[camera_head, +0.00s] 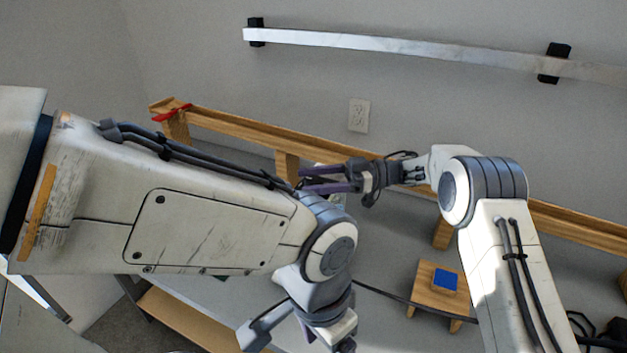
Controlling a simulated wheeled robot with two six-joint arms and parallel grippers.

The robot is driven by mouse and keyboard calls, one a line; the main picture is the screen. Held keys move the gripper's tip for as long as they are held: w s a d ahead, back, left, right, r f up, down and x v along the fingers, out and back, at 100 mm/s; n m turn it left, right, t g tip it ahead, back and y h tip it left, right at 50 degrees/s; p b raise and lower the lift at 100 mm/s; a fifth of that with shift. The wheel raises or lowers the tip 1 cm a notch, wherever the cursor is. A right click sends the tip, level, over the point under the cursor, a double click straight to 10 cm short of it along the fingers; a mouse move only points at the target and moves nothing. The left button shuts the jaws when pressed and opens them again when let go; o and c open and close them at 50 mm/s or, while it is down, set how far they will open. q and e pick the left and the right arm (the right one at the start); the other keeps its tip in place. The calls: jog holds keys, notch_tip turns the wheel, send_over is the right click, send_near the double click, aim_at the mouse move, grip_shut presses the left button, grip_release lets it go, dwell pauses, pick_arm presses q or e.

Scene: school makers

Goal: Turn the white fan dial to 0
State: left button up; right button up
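I cannot make out a white fan or its dial for certain. A small grey-white object (338,199) shows partly behind my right gripper, and I cannot tell what it is. My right gripper (304,179) points left above the bench, its two purple fingers apart with a gap between them. Whether the fingers touch anything is not clear. My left gripper (308,335) hangs low at the bottom of the view, partly hidden by its own wrist, so its opening does not show. My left forearm covers much of the bench on the left.
A wooden rail (235,127) runs along the back of the grey bench (395,245). A small wooden stand with a blue square (445,279) is on the bench at right, with a black cable (385,294) near it. A wall outlet (359,115) and a metal bar (400,46) are behind.

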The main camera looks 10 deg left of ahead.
jog(key=b+v, duration=0.2)
jog(key=v, duration=0.8)
jog(key=shift+d, duration=0.25)
